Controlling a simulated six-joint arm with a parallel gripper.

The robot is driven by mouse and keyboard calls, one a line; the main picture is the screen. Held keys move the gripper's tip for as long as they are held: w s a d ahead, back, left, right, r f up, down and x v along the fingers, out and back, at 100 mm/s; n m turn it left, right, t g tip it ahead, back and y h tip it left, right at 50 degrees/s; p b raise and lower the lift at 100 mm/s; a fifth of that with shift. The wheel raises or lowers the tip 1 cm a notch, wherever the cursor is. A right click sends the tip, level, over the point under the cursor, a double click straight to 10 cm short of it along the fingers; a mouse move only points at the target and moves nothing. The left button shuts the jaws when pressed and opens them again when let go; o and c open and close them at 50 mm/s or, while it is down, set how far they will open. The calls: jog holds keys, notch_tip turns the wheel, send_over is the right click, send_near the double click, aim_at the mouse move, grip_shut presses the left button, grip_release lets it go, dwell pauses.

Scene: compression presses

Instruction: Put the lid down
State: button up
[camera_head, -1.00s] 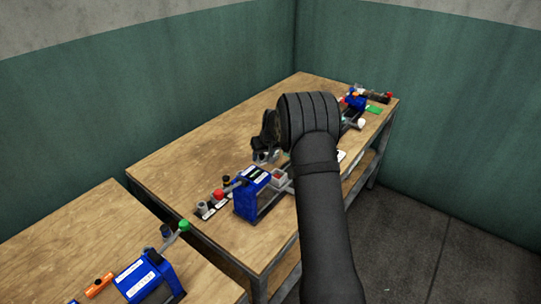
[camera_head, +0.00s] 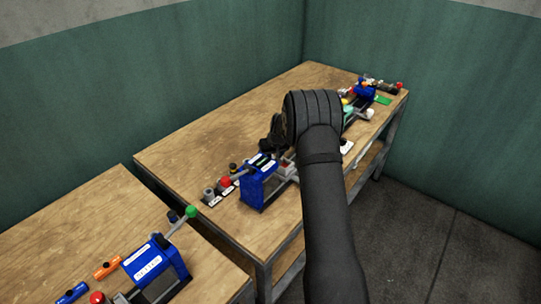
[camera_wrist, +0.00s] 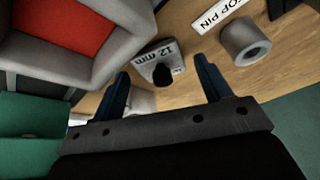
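My gripper (camera_wrist: 161,68) is open in the wrist view, with its two dark blue fingers apart and nothing clearly held between them. A small black piece (camera_wrist: 162,74) on a "12 mm" label (camera_wrist: 158,54) shows beyond the gap. A grey open box with a red inside (camera_wrist: 62,24) is at the upper left, beside the left finger. In the head view my gripper (camera_head: 272,140) is above the blue press (camera_head: 258,184) on the far table, partly hidden by my arm. I cannot tell which piece is the lid.
A grey ring (camera_wrist: 246,42) lies beside a "TOP PIN" label (camera_wrist: 222,8). A green block (camera_wrist: 25,115) is at the left of the wrist view. Another blue press (camera_head: 155,268) stands on the near table (camera_head: 80,222). The far table's (camera_head: 215,135) left part is clear.

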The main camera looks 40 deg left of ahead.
jog(key=shift+d+r, duration=0.1)
jog(key=shift+r, duration=0.45)
jog(key=v, duration=1.1)
jog(key=shift+s, duration=0.1)
jog(key=x, duration=1.2)
jog(key=shift+d, duration=0.1)
jog(key=shift+r, duration=1.5)
